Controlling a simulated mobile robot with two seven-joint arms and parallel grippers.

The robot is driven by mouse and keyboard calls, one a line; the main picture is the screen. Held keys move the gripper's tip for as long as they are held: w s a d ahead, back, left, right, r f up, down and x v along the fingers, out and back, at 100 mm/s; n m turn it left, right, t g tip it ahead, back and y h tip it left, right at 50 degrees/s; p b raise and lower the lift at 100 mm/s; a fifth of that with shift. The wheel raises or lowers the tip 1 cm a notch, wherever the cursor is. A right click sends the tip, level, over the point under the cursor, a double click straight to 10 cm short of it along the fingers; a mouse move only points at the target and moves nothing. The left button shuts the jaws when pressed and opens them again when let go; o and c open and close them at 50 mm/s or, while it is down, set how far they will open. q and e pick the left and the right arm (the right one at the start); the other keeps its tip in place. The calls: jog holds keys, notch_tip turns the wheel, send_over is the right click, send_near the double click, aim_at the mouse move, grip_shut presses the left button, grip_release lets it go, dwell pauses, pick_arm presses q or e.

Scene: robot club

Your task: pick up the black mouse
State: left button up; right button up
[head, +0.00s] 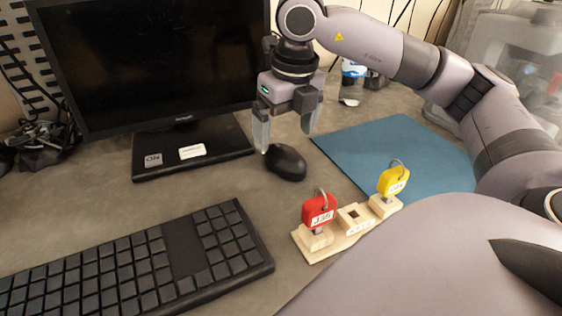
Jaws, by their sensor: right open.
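The black mouse (287,163) lies on the grey table, between the monitor's base and the blue mat. My right gripper (286,143) points down just above and behind the mouse. Its fingers are spread apart and nothing is between them. The left fingertip comes down close to the mouse's left end; I cannot tell whether it touches. The right finger ends higher, above the edge of the blue mat. My left gripper is not in view.
A black keyboard (140,262) lies front left. A monitor (150,62) stands behind. A wooden holder (345,234) with red (320,212) and yellow (393,181) tags stands in front of the mouse. A blue mat (385,148) lies to the right.

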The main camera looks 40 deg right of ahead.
notch_tip(320, 180, down, 5)
jog(key=shift+s+d+r, duration=0.1)
jog(key=shift+f, duration=0.4)
jog(key=c, duration=1.2)
jog(key=shift+r, duration=0.1)
notch_tip(320, 180, up, 12)
jog(key=p, duration=0.1)
notch_tip(320, 180, up, 8)
jog(key=p, duration=0.4)
send_over(286, 152)
